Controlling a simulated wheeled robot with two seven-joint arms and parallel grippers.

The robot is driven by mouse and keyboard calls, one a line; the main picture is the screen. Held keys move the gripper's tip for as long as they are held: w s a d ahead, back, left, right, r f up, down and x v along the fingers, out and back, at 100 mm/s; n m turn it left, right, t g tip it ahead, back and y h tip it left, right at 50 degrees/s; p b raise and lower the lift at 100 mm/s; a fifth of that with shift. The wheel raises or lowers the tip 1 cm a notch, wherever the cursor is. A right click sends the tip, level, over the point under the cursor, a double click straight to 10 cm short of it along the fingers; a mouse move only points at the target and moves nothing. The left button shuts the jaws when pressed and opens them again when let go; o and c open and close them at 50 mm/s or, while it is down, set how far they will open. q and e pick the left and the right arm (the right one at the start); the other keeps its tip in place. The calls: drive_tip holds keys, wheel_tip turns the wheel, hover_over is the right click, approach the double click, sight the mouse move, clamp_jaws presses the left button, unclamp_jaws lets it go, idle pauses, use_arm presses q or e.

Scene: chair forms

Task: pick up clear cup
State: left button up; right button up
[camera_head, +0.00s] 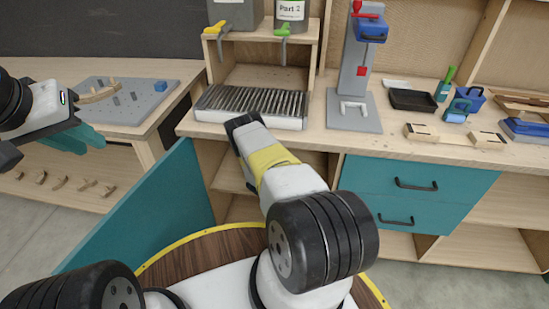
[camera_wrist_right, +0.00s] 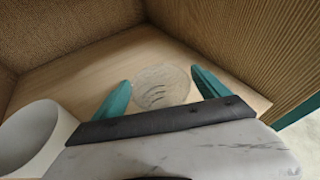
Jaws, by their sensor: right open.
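The clear cup (camera_wrist_right: 162,86) is a see-through round shape on a light wooden shelf in the right wrist view. My right gripper (camera_wrist_right: 160,85) is open, with one teal finger on each side of the cup. I cannot tell whether the fingers touch it. In the head view my right arm reaches to the cabinet under the counter; its fingers and the cup are hidden there. My left gripper (camera_head: 85,138) is at the far left, in front of the pegboard table, with teal fingers; its opening is unclear.
A white cylinder (camera_wrist_right: 32,135) stands close left of my right gripper. Cabinet walls enclose the shelf. On the counter (camera_head: 320,140) are a drip tray (camera_head: 250,107) under two dispensers, a grey stand (camera_head: 353,85) and a black tray (camera_head: 412,100). Teal drawers (camera_head: 415,190) are at right.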

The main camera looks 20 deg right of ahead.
drive_tip(key=c, duration=1.1)
drive_tip(key=shift+o, duration=0.2)
